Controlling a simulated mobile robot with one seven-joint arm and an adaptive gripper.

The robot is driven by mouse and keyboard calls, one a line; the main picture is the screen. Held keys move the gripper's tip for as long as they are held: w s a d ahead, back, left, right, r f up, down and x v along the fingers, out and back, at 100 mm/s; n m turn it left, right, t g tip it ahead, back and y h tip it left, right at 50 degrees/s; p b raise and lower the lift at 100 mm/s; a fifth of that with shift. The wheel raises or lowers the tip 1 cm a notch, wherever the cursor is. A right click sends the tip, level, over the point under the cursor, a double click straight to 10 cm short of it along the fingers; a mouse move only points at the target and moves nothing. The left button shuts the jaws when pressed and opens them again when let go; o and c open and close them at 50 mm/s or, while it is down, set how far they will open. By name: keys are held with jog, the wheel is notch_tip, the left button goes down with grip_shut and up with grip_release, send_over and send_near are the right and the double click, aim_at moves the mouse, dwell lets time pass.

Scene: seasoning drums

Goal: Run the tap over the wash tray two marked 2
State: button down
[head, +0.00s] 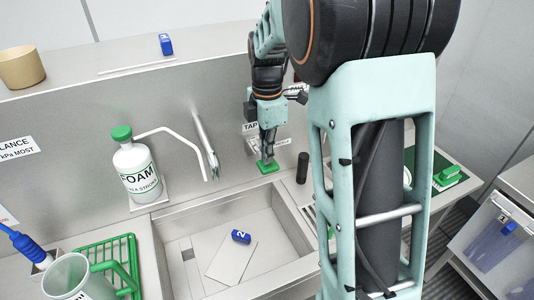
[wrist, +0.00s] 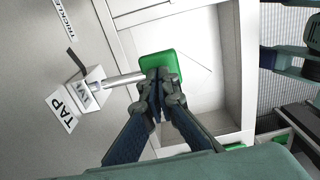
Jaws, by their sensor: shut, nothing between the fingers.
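A pale flat tray (head: 226,263) lies in the sink basin (head: 190,225), with a blue block marked 2 (head: 240,236) at its upper edge. The metal spout (head: 206,148) slants down above the basin's back edge; I see no water. A green tap paddle (head: 268,167) sticks out below the TAP label (head: 250,127). In the wrist view the paddle (wrist: 161,65) is on a metal rod. My gripper (head: 267,156) is shut and empty, its fingertips (wrist: 160,80) over the paddle's near edge; I cannot tell whether they touch.
A FOAM bottle (head: 136,168) with a curved tube stands left of the spout. A green rack (head: 106,262) and a clear jug (head: 75,278) stand at the lower left. A dark cylinder (head: 302,167) stands right of the paddle. A clear bin marked 2 (head: 490,240) is far right.

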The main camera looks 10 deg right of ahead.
aim_at(269, 167)
jog(key=f+b, duration=0.1)
jog(key=b, duration=0.2)
jog(key=shift+s+f+t, duration=0.1)
jog(key=shift+f+t, duration=0.05)
jog(key=shift+t, duration=0.25)
jog(key=shift+s+d+f+t+b, duration=0.1)
jog(key=shift+s+f+t+b, duration=0.25)
jog(key=shift+b, duration=0.65)
notch_tip(269, 167, down, 2)
jog(key=t+b, duration=0.2)
jog(key=b, duration=0.5)
jog(key=shift+s+t+y, duration=0.1)
jog(key=shift+t+y, duration=0.15)
jog(key=shift+y, duration=0.15)
jog(key=shift+f+b, duration=0.3)
jog(key=shift+b, duration=0.2)
dwell(0.9)
